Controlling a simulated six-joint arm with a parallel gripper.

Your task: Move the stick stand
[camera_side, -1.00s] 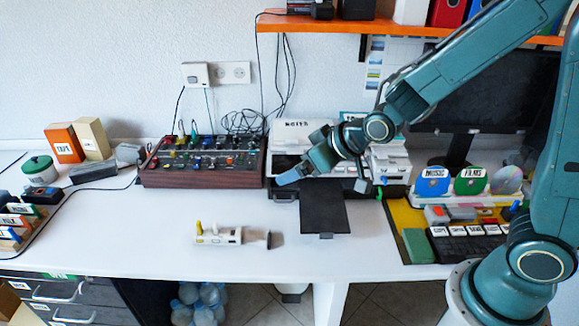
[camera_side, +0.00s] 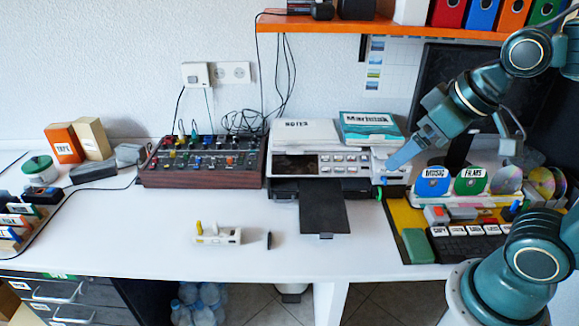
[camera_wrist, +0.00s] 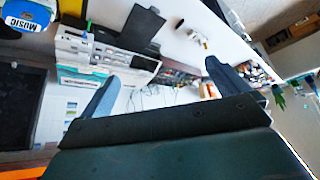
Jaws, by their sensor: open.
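A small white block with holes and a yellow stick upright at its left end, which looks like the stick stand (camera_side: 218,235), rests on the white table near the front. It also shows small at the top of the wrist view (camera_wrist: 197,37). A small dark piece (camera_side: 269,240) stands just to its right, apart from it. My gripper (camera_side: 388,166) is raised by the right end of the printer, well to the right of and behind the stand. In the wrist view my gripper (camera_wrist: 160,78) is open, with nothing between its fingers.
A printer (camera_side: 320,162) with a black tray (camera_side: 322,207) stands behind the stand. A mixer with knobs (camera_side: 202,161) is at back left. A disc shelf (camera_side: 452,200) and a green block (camera_side: 417,246) are at right.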

